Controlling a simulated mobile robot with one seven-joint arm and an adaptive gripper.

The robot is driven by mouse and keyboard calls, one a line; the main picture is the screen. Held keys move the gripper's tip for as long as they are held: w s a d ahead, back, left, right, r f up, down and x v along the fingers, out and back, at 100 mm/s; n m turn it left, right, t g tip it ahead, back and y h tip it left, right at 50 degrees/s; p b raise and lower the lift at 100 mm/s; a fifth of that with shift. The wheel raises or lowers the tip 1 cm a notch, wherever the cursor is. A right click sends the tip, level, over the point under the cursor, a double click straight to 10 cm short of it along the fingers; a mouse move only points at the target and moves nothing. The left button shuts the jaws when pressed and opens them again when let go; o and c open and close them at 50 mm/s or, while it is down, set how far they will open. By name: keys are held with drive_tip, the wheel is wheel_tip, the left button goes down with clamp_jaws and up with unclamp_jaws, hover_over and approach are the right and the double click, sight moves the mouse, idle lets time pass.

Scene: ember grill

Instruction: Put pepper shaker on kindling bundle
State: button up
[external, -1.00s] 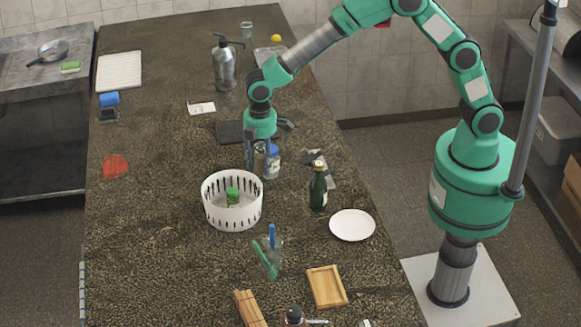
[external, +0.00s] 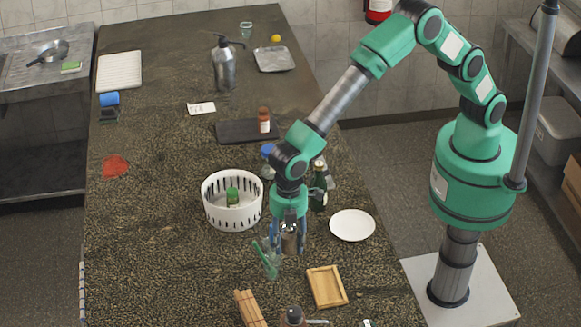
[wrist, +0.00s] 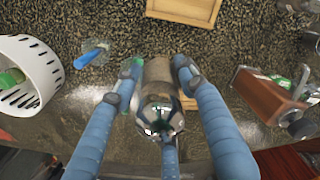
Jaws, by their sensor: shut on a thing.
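My gripper (external: 289,247) is shut on the pepper shaker (external: 289,235), a small brownish body with a shiny metal cap. The kindling bundle (external: 249,307), tan sticks tied together, lies at the front of the counter, below and left of my gripper in the external view.
A white slotted basket (external: 232,217) is to the left. The left-front counter is mostly clear.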

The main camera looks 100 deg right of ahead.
drive_tip(key=s+a+f, duration=0.1)
drive_tip(key=a+f, duration=0.3)
drive_tip(key=f, duration=0.1)
drive_tip(key=shift+n, duration=0.3)
drive_tip(key=shift+s, duration=0.1)
drive_tip(key=p, duration=0.2)
hover_over(251, 310)
drive_tip(key=shift+f, duration=0.75)
idle(0.4)
drive_tip(key=shift+f, duration=1.8)
